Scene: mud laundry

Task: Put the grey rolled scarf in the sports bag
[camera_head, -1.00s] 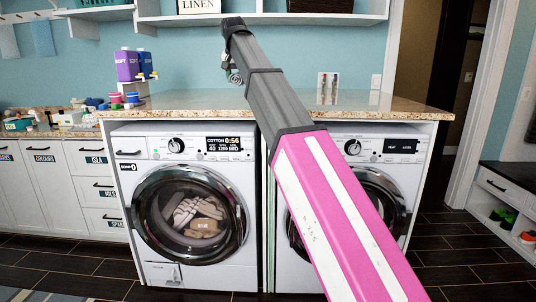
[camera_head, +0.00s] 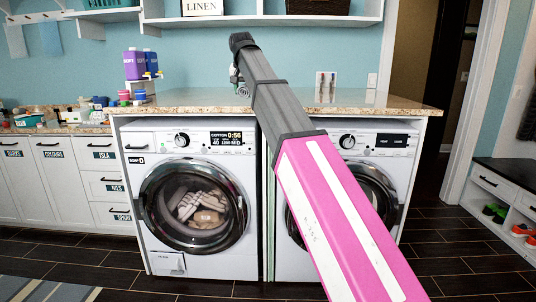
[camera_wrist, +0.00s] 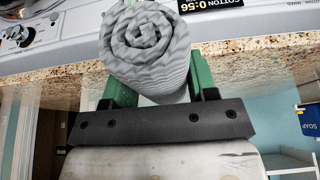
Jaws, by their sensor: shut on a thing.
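The grey rolled scarf (camera_wrist: 145,45) shows end-on in the wrist view, its spiral facing the camera. My gripper (camera_wrist: 152,85) has its green fingers shut on the scarf, one on each side, and holds it clear of surfaces. I cannot make out the sports bag in either view.
Two front-loading washers stand under a granite counter (camera_head: 200,104); the left washer (camera_head: 195,205) holds laundry. Purple and blue soap containers (camera_head: 141,64) stand on the counter's left. White drawers (camera_head: 105,158) are at left, a shoe bench (camera_head: 505,180) at right. Dark floor near the doorway is clear.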

